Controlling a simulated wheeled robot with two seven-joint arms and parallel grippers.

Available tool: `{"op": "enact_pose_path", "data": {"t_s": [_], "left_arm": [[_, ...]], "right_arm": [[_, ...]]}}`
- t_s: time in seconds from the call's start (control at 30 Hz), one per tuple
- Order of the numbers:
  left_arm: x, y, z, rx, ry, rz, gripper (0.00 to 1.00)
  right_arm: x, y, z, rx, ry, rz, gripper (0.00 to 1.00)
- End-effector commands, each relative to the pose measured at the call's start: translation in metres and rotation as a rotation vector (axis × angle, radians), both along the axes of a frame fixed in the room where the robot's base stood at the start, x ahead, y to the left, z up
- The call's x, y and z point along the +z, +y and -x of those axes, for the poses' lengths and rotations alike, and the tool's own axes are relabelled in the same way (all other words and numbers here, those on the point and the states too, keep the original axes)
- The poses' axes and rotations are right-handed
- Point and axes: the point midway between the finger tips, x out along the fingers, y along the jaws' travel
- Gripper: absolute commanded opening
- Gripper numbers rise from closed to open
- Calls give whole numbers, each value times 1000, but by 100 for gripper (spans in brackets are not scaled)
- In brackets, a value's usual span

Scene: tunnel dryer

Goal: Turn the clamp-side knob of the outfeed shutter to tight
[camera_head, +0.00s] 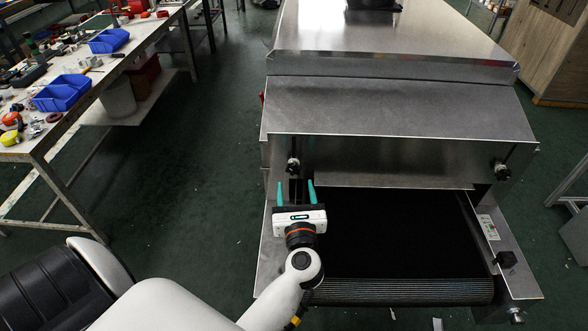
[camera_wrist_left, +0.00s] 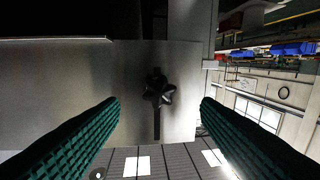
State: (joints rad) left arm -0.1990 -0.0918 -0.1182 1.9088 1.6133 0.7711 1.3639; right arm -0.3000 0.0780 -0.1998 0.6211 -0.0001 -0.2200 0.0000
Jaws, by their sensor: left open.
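The outfeed shutter (camera_head: 400,160) is a grey metal plate across the dryer's front opening. A black star-shaped knob (camera_head: 293,166) sits at its left end, and it also shows in the left wrist view (camera_wrist_left: 158,92) on a vertical dark slot. A second dark knob (camera_head: 502,171) sits at the shutter's right end. I cannot tell from markings which knob is the clamp-side one. My left gripper (camera_head: 296,186) is open and empty, just in front of the left knob. In the left wrist view its green fingers (camera_wrist_left: 160,103) appear either side of the knob, apart from it.
The black conveyor belt (camera_head: 400,235) runs out below the shutter. A side rail at right carries a label plate (camera_head: 488,227) and a black knob (camera_head: 506,259). A workbench with blue bins (camera_head: 62,93) stands at far left. The green floor between is mostly clear.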

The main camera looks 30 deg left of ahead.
Motion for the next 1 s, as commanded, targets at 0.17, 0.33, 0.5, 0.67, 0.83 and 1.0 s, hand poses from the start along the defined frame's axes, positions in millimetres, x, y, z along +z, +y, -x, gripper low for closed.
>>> {"op": "enact_pose_path", "data": {"t_s": [0.17, 0.33, 0.5, 0.67, 0.83, 1.0], "left_arm": [[2, 22, -27, -1, -1, -5, 57], [0, 34, -43, -2, 0, -4, 57], [0, 38, -48, -2, 0, -2, 57], [0, 38, -48, -2, 0, -2, 57], [0, 38, -48, -2, 1, -3, 41], [0, 38, -48, -1, 1, -3, 14]], "right_arm": [[5, -2, 1, 1, 1, 3, 25], [5, -3, 1, 2, 1, 4, 25], [6, -3, 1, 2, 2, 4, 25], [6, -3, 1, 2, 2, 4, 25], [5, -3, 1, 2, 2, 4, 25], [5, -3, 1, 2, 2, 4, 25]]}}
